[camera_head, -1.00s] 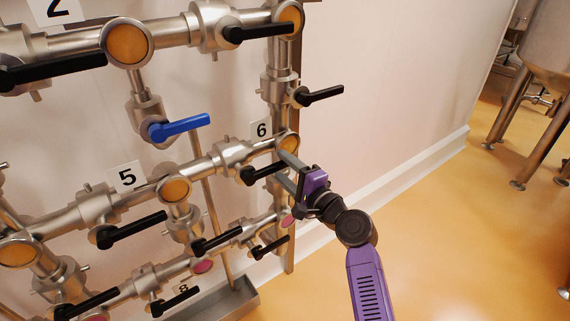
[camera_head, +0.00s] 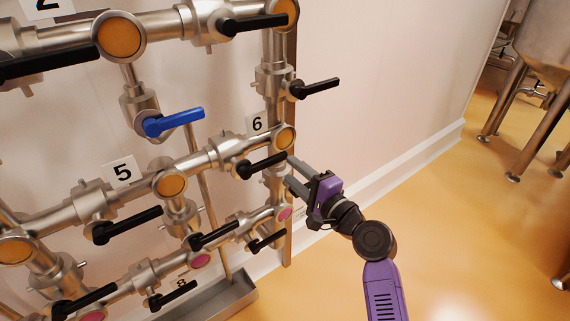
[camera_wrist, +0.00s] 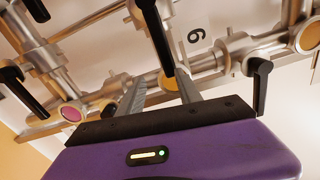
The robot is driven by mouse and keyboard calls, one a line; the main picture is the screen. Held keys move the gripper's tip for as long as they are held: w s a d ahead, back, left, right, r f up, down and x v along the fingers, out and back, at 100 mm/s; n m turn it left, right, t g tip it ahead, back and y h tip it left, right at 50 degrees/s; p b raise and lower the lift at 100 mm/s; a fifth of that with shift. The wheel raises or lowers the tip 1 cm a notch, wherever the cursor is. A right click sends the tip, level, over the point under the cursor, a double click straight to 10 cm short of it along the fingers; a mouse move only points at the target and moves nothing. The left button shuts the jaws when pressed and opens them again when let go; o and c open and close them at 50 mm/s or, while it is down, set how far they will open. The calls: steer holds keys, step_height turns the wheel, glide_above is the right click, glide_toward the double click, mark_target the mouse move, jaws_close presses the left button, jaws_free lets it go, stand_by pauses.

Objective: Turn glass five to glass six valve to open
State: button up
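The valve (camera_head: 242,167) sits on the pipe between glass five (camera_head: 172,184) and glass six (camera_head: 285,137). Its black handle (camera_head: 262,165) points right, sloping slightly up, roughly along the pipe in the picture. My gripper (camera_head: 288,174) is open and empty, just right of the handle's tip. In the wrist view, the two grey fingers (camera_wrist: 160,92) are apart, with the black handle (camera_wrist: 154,34) beyond them and its end between their tips. Glass six (camera_wrist: 168,82) shows behind. I cannot tell whether a finger touches the handle.
A blue-handled valve (camera_head: 172,121) is above left. Another black handle (camera_head: 316,88) sticks out above glass six, and more lie below (camera_head: 266,241). The wall and floor to the right are free. Steel tank legs (camera_head: 530,110) stand far right.

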steer(key=shift+v, duration=1.25)
steer(key=shift+a+r, duration=0.1)
steer(key=shift+r, duration=0.1)
steer(key=s+d+f+n+t+h, duration=0.2)
steer(key=s+d+n+h, duration=0.15)
steer(key=s+d, duration=0.35)
steer(key=s+d+f+n+t+h, duration=0.25)
steer(key=s+d+h, duration=0.3)
steer(key=s, duration=0.35)
steer(key=s+d+f+n+g+h, duration=0.1)
steer(key=s+n+g, duration=0.3)
steer(key=s, duration=2.9)
steer(key=d+f+n, duration=0.1)
steer(key=n, duration=0.1)
steer(key=shift+s+n+g, duration=0.2)
steer(key=shift+n+g, duration=0.1)
steer(key=shift+g, duration=0.05)
